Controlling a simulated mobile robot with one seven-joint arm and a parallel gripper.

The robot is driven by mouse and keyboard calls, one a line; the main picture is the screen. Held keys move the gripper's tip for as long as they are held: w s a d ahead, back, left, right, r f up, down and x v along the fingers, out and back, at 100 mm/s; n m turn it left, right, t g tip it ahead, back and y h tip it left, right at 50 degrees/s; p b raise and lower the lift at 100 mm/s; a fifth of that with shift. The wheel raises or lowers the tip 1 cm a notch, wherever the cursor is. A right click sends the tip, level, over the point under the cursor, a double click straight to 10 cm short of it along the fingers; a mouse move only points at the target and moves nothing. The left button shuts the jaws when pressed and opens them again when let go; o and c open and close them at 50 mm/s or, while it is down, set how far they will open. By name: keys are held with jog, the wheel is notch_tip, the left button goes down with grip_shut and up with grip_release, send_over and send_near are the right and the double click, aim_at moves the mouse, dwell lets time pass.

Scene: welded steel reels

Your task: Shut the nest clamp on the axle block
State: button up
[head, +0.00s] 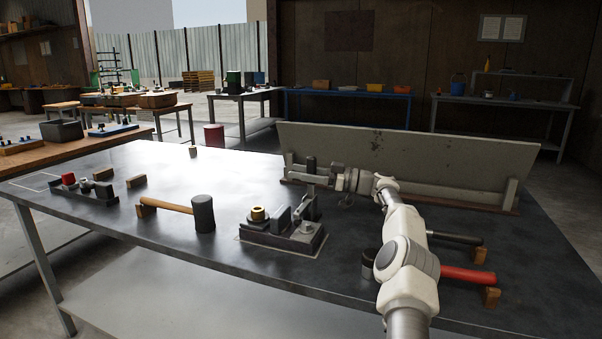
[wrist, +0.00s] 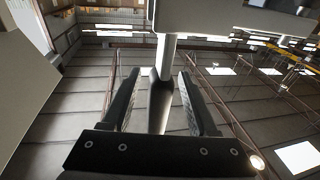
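The nest fixture (head: 283,241) sits on the dark bench, a low dark base with blocks on it. A brass ring (head: 258,213) tops the part at its left end, which looks like the axle block. The clamp's dark handle (head: 311,205) stands upright at the fixture's back right. My gripper (head: 313,178) is at the upper part of this handle. In the wrist view the handle's dark grip (wrist: 160,105) and pale rod lie between my two fingers (wrist: 160,78). A gap shows on each side, so the fingers look open around it. The clamp's pressing end is not clear.
A long grey panel (head: 400,160) stands just behind my gripper. A mallet (head: 203,213) lies on a wooden rest left of the fixture. A red-handled tool (head: 467,276) and a dark cup (head: 369,263) are at the right.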

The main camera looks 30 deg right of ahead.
jog(key=shift+d+r, duration=0.1)
jog(key=p+v, duration=0.2)
jog(key=v, duration=0.5)
jog(key=shift+s, duration=0.15)
dwell(0.4)
